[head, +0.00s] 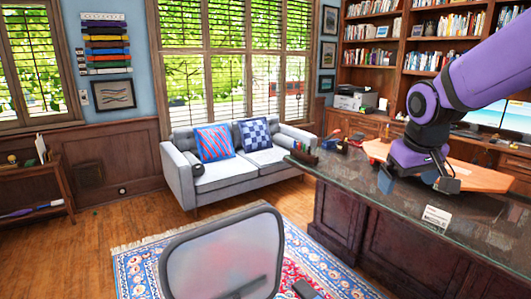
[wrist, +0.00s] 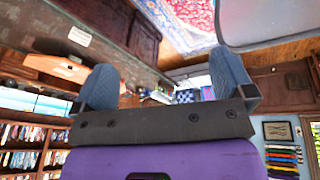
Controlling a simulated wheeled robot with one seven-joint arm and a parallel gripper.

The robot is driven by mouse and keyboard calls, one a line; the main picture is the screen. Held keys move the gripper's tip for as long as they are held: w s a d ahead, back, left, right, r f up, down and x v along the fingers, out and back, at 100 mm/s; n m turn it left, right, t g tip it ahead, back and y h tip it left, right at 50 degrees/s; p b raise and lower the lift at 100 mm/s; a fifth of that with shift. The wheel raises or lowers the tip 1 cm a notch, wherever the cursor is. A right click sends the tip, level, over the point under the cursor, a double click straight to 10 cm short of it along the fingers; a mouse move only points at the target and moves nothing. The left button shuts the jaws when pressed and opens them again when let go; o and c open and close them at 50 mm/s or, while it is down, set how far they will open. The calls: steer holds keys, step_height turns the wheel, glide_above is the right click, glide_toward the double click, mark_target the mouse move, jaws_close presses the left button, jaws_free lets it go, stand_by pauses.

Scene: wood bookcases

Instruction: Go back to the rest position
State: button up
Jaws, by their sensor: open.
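My gripper (head: 416,182) is at the end of my purple arm, which reaches in from the upper right in the head view. It hangs above the dark stone-topped desk (head: 345,172). In the wrist view, my gripper's two blue-grey fingers (wrist: 165,80) stand wide apart with nothing between them. The wrist view is strongly tilted, with the rug at the top and the bookcase at the lower left. How far the fingertips are from the desk top is hard to tell.
A white card (head: 437,217), a pen holder (head: 303,151) and a flat orange-brown board (head: 485,179) are on the desk. A mesh-backed chair (head: 225,255) stands in front on a patterned rug (head: 135,270). A grey sofa (head: 235,180) is under the windows. Open wood floor lies at left.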

steer(key=s+r+m, duration=0.1)
steer(key=s+r, duration=0.1)
steer(key=s, duration=0.8)
steer(key=s+r+m+t+y, duration=0.1)
steer(key=s+r, duration=0.1)
steer(key=s, duration=0.8)
steer(key=shift+s+d+r+t, duration=0.2)
steer(key=shift+d+r+t, duration=0.1)
steer(key=shift+r, duration=0.1)
steer(key=shift+a, duration=0.1)
